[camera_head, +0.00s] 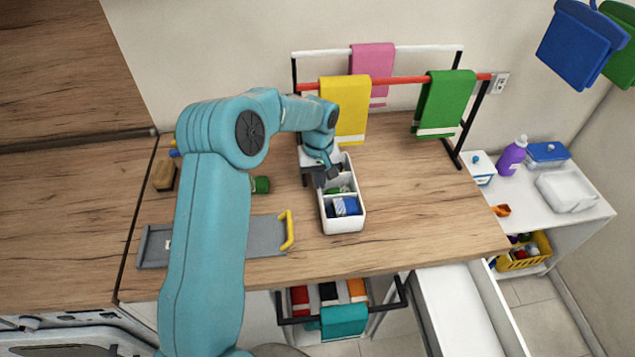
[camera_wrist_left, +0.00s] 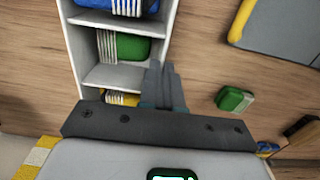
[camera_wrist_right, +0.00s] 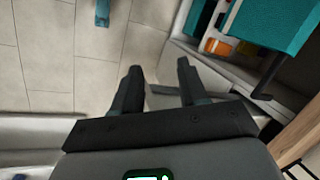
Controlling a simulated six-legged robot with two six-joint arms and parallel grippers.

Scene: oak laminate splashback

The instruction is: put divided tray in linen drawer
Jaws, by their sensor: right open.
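The white divided tray (camera_head: 345,226) sits on the wooden counter, with blue and green striped items in its compartments. In the left wrist view the tray (camera_wrist_left: 115,76) also shows a yellow item, partly hidden. My left gripper (camera_head: 322,178) is at the tray's long side. Its fingers (camera_wrist_left: 165,86) are close together at the side wall and appear shut on it. A white drawer (camera_head: 462,310) stands pulled out and looks empty at lower right; I take it for the linen drawer. My right gripper (camera_wrist_right: 155,85) is open and empty above the tiled floor, outside the head view.
A towel rack with yellow (camera_head: 343,108), pink and green towels stands behind the tray. A grey tray with a yellow handle (camera_head: 288,230) and a green item (camera_head: 261,185) lie left. A towel rail with a teal towel (camera_head: 343,320) juts below the counter. Counter right of the tray is clear.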

